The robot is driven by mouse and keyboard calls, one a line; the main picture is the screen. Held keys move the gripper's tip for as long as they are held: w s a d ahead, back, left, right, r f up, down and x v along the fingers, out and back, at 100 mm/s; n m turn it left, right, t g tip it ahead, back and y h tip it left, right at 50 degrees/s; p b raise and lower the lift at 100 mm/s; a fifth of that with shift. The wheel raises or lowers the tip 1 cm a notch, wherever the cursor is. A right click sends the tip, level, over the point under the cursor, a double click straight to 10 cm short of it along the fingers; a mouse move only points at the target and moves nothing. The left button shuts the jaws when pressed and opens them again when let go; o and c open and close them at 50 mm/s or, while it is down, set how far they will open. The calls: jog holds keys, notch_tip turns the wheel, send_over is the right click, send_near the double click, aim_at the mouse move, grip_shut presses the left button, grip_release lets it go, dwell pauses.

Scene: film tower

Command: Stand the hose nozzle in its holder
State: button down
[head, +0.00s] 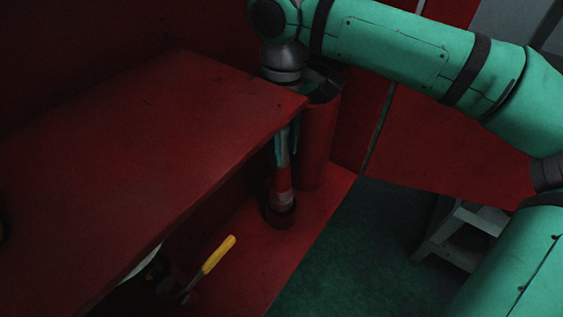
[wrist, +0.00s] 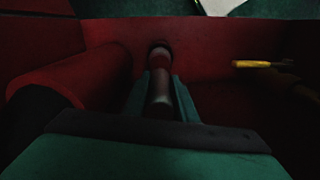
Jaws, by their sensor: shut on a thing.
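The hose nozzle (head: 282,178) is a slim upright piece with red and pale bands. It hangs below my gripper (head: 286,143), whose teal fingers are shut on its upper part beside the red table's edge. In the wrist view the nozzle (wrist: 159,88) lies between the two fingers (wrist: 160,100) and points away toward the red floor. The holder (head: 278,216) is a dark round cup on the red floor, at the nozzle's lower end. Its rim (wrist: 160,45) shows at the nozzle's far tip. I cannot tell whether the tip is inside it or just above.
A red table (head: 150,140) fills the left, its edge close to my gripper. A tall red cylinder (head: 318,145) with a dark open top stands close beside the nozzle. A yellow-handled tool (head: 218,255) is near the holder. A pale step stool (head: 465,235) stands right.

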aim_at(283, 163)
jog(key=shift+a+f, duration=0.1)
jog(key=shift+f, duration=2.45)
jog(key=c, duration=1.4)
grip_release()
jog(key=shift+c, duration=0.2)
notch_tip(283, 163, up, 13)
jog(key=shift+r, duration=0.1)
